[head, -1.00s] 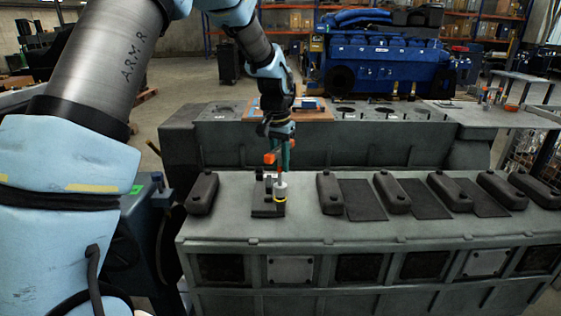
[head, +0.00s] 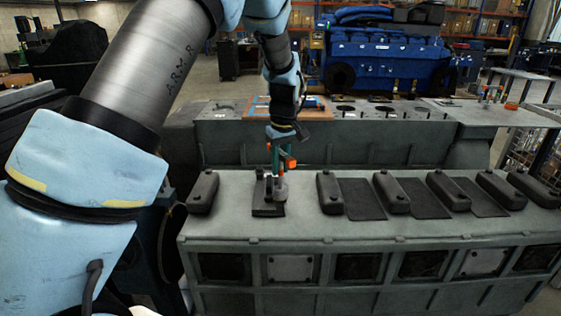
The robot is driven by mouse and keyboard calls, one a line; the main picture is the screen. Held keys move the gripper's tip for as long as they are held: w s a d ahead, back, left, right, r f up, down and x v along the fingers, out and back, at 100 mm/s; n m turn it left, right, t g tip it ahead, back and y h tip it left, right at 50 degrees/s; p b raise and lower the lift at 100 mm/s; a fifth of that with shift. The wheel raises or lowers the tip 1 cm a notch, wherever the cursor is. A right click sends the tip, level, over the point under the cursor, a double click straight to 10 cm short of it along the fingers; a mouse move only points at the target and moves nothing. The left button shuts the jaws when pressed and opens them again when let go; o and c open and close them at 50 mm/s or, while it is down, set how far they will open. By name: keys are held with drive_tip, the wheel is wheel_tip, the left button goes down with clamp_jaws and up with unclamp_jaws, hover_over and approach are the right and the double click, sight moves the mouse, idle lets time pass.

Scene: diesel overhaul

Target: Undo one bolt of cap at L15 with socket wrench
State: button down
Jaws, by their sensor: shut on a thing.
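My gripper (head: 281,152), with orange parts at its end, hangs over the left part of the grey engine block. It is shut on a teal tool that I take to be the socket wrench (head: 275,158), pointing down. Just below is a small dark assembly (head: 268,208), probably the cap at L15, with a light upright post. The bolts are too small to tell apart, and I cannot tell whether the wrench touches one.
A dark rounded cover (head: 203,192) lies left of the cap. Several similar covers (head: 330,193) and flat black plates (head: 362,198) lie to the right. An orange-brown tray (head: 258,107) sits on the raised section behind. A blue engine (head: 385,62) stands farther back.

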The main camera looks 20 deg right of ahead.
drive_tip(key=n+p, duration=0.1)
drive_tip(key=n, duration=0.2)
drive_tip(key=shift+r, duration=0.15)
drive_tip(key=n, duration=0.3)
drive_tip(key=shift+n+y, duration=0.4)
drive_tip(key=n, duration=0.6)
drive_tip(key=shift+s+n+g, duration=0.1)
drive_tip(key=shift+n+g, duration=0.2)
drive_tip(key=shift+g, duration=0.1)
drive_tip(key=n, duration=0.3)
drive_tip(key=n+g, duration=0.1)
drive_tip(key=n, duration=0.4)
drive_tip(key=shift+a, duration=0.1)
drive_tip(key=shift+r, duration=0.1)
